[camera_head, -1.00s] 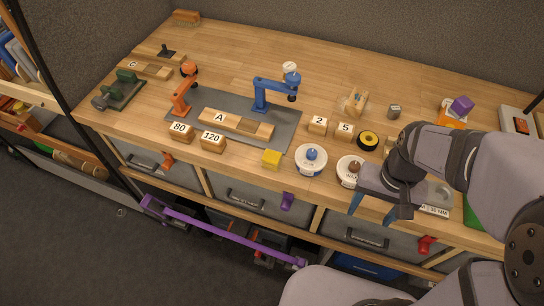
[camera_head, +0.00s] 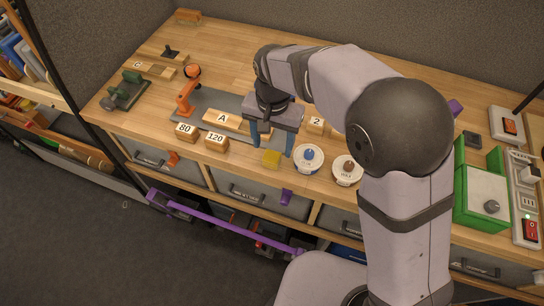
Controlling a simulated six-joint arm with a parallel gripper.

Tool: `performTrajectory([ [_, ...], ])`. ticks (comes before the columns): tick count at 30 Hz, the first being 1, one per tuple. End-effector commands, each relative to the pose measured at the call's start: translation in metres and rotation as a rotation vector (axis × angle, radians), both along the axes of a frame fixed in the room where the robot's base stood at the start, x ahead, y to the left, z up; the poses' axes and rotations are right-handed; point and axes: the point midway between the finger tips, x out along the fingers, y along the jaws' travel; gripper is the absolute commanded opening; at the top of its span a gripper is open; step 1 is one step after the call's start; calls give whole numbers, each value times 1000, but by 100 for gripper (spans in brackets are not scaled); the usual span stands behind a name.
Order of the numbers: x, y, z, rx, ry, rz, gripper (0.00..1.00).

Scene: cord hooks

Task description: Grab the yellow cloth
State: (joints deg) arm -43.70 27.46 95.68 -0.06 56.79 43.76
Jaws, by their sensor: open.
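The yellow cloth (camera_head: 271,159) is a small, block-like yellow piece near the front edge of the workbench, left of the round white tins. My gripper (camera_head: 271,149) points down with its two blue fingers apart, one to the left and one to the right of the cloth's upper edge. It is open and appears to be just above or behind the cloth. I cannot tell its exact height or whether it touches. The cloth's far edge is close under the gripper body.
Blocks marked 120 (camera_head: 216,142) and 80 (camera_head: 186,131) stand to the left. A wooden block marked A (camera_head: 222,118) lies on the grey mat (camera_head: 208,99).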

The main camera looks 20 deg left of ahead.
Motion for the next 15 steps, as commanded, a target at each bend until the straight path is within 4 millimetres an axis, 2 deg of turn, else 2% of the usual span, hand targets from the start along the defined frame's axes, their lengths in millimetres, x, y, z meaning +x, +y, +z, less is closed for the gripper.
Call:
performTrajectory([
  [4, -1, -1, -12, -3, 4, 0, 58],
  [11, 0, 0, -17, -1, 2, 0, 58],
  [15, 1, 0, -27, -4, 5, 0, 58],
])
